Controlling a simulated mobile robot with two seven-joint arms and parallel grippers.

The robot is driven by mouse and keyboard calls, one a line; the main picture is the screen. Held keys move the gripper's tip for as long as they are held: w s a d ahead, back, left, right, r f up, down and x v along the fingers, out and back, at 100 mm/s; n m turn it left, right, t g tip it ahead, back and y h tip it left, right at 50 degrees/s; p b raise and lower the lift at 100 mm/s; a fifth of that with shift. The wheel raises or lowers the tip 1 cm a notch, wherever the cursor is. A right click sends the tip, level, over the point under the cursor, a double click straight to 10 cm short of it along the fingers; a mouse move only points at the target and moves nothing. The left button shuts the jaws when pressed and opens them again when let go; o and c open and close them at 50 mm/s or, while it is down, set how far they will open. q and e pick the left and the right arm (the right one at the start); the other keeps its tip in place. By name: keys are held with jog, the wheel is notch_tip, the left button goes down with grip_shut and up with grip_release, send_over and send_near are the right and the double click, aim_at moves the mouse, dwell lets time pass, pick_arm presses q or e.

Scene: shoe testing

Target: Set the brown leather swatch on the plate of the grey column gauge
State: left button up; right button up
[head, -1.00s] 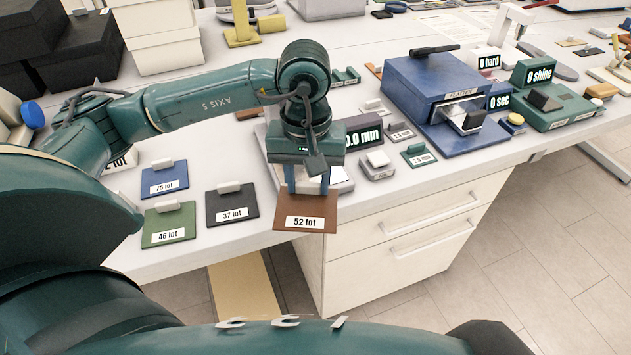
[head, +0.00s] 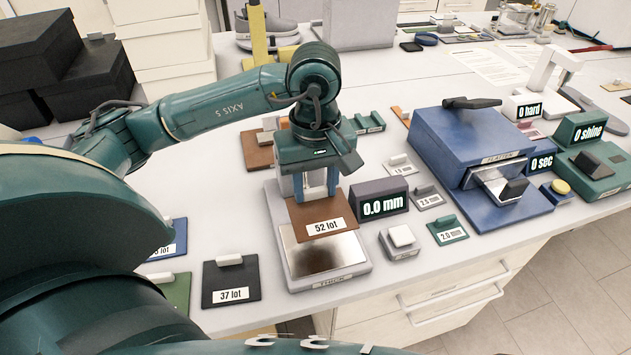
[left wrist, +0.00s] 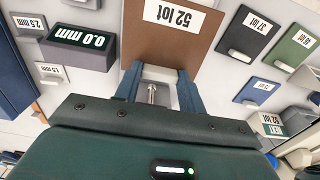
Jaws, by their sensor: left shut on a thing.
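The brown leather swatch (head: 326,208), labelled "52 lot", is held by my left gripper (head: 316,190), which is shut on its rear part. The swatch overlaps the back part of the gauge's shiny metal plate (head: 322,256) and looks raised above it. The grey gauge (head: 331,283) has a dark display (head: 379,202) reading 0.0 mm; its column is hidden behind my gripper. In the left wrist view, the swatch (left wrist: 168,38) extends out from between the fingers of my left gripper (left wrist: 160,70). My right gripper is not in view.
A black swatch (head: 231,281), a green swatch (head: 175,292) and a blue swatch (head: 168,245) lie left of the gauge. A small grey block with a white button (head: 400,240) and a teal block (head: 447,230) lie to the right. A blue press (head: 470,145) stands beyond them.

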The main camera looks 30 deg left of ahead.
aim_at(315, 189)
pick_arm(q)
jog(key=shift+f, duration=0.1)
jog(key=shift+f+b, duration=0.1)
jog(key=shift+b, duration=0.55)
jog(key=shift+f, duration=0.3)
notch_tip(315, 189, down, 3)
jog(key=b, duration=0.3)
jog(key=shift+r, duration=0.2)
jog(key=shift+f+b, duration=0.9)
jog(key=shift+b, duration=0.1)
jog(key=shift+f, duration=0.25)
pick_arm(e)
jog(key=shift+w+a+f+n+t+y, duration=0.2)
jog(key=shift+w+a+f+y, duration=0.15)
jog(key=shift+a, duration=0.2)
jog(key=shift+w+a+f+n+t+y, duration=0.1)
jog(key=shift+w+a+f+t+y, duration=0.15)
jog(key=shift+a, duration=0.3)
pick_arm(q)
jog(key=shift+b, duration=0.85)
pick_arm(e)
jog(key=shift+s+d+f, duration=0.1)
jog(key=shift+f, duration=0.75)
pick_arm(q)
jog(key=shift+b, duration=0.35)
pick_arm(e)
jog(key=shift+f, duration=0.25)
